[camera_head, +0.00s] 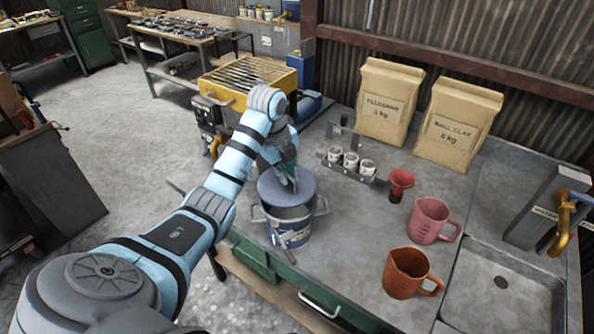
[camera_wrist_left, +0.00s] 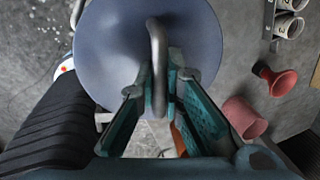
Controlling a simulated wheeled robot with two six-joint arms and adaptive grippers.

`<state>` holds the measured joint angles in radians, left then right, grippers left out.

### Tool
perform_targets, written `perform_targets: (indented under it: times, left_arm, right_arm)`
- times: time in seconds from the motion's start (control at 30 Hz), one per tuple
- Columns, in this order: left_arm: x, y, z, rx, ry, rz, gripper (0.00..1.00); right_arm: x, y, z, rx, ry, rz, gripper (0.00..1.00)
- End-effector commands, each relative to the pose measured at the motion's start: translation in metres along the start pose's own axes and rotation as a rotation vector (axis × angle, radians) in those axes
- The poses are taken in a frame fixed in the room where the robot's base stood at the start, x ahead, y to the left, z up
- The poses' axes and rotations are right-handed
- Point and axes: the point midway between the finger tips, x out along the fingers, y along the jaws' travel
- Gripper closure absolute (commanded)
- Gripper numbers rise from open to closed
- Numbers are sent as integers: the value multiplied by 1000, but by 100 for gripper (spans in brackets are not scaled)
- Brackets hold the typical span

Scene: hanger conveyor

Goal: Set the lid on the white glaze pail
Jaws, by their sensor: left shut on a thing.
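My left gripper (camera_head: 290,180) is shut on the bar handle (camera_wrist_left: 157,60) of a round blue-grey lid (camera_head: 283,186). In the left wrist view the lid (camera_wrist_left: 110,45) fills the upper middle, with the handle between the fingers. The pail (camera_head: 297,238) stands near the bench's front edge, a blue label on its side and side handles showing. The lid is over the pail's back part, and part of the open mouth shows in front of it. The lid looks raised above the rim; the exact gap is hard to tell. My right gripper is not in view.
A pink jug (camera_head: 429,221), an orange jug (camera_head: 406,275) and a red funnel (camera_head: 399,182) stand right of the pail. A rack of small cups (camera_head: 350,164) and two paper bags (camera_head: 390,104) are behind. A sink (camera_head: 503,291) lies at right. A yellow-framed grille (camera_head: 245,78) is behind my arm.

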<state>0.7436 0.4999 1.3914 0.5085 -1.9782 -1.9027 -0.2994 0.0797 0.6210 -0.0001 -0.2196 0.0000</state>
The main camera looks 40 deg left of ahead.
Motion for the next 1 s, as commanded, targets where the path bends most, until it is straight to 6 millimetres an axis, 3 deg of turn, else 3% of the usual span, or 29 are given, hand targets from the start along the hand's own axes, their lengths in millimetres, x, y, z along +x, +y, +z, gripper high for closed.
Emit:
perform_targets:
  times: [0.6, 1.0]
  left_arm:
    - [28, 4, -1, 3, 1, -2, 100]
    - [29, 4, -1, 2, 0, -2, 100]
  right_arm:
    - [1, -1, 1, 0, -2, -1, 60]
    - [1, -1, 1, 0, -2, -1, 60]
